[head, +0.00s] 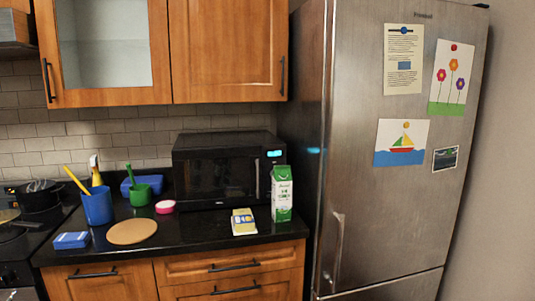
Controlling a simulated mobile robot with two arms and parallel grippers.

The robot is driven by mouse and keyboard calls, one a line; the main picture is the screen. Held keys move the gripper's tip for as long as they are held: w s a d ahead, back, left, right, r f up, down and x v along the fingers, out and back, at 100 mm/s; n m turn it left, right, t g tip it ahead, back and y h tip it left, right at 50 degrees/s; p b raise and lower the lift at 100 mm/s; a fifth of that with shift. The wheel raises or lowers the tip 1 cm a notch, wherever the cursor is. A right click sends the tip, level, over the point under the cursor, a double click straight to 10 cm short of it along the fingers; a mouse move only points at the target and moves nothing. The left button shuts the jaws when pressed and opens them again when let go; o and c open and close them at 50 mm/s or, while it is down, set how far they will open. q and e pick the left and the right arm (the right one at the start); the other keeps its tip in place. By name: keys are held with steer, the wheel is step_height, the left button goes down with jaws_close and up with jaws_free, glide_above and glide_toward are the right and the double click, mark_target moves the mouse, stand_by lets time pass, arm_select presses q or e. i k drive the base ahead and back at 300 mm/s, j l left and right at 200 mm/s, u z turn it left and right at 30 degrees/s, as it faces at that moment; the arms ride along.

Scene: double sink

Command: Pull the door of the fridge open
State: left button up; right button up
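The fridge (365,200) is a tall brushed-steel unit on the right of the head view. Its large upper door (400,225) looks shut, and a seam near the bottom separates it from a lower panel (395,289). A vertical metal handle (337,248) sits low on the left edge of the upper door. Papers and drawings are fixed to the door's upper half. Neither of my grippers can be made out in the head view, so their state is not shown.
A black counter (185,238) left of the fridge holds a black microwave (215,170), a green-and-white carton (281,197), a blue cup (97,206) and a round board (132,231). A stove (25,235) is at far left. A plain wall (505,200) stands right of the fridge.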

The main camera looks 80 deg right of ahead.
mark_target(376, 225)
steer(key=z, duration=3.6)
